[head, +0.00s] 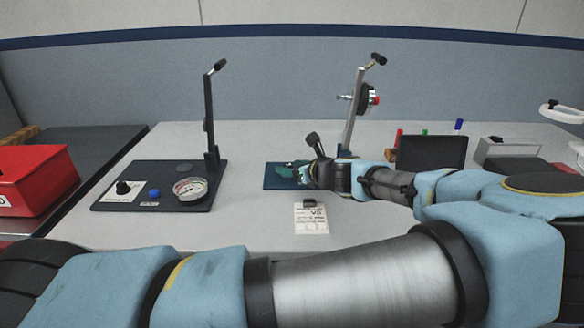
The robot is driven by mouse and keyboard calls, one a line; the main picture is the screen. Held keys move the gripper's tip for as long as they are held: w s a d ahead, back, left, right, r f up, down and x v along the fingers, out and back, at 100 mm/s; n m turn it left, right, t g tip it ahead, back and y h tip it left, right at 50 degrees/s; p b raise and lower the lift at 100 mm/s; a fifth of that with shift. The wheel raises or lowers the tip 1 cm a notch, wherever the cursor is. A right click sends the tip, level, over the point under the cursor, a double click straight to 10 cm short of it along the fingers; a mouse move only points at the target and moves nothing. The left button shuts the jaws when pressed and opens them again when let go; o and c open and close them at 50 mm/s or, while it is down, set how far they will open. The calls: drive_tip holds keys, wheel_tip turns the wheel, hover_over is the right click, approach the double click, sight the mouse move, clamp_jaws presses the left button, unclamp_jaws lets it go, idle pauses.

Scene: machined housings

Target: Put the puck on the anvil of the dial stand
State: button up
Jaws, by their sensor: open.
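The dial stand has a dark blue base (276,182), a tilted grey post (353,122) and a round black dial (368,98) seen edge-on near the top. My gripper (300,172) is low over the left part of this base, reaching in from the right. It is open, but its fingertips are small and hard to make out. A small teal patch shows at the fingers; I cannot tell what it is. The anvil is not clearly visible, probably behind my gripper and wrist.
The black fixture (137,196) at left carries a gauge (190,188), a blue button and an upright lever post (209,115). A paper tag (311,218) lies in front of the stand. A black panel (432,152) and pens stand at right. A red bin (35,180) is far left.

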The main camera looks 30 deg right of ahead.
drive_tip(key=v, duration=1)
drive_tip(key=shift+w+r, duration=0.15)
drive_tip(key=shift+r, duration=0.1)
drive_tip(key=shift+s+d+r+p, duration=0.1)
drive_tip(key=shift+s+p, duration=0.2)
drive_tip(key=shift+s, duration=0.25)
drive_tip(key=shift+s+d+r+p, duration=0.1)
drive_tip(key=shift+s+p, duration=0.15)
drive_tip(key=shift+s, duration=0.3)
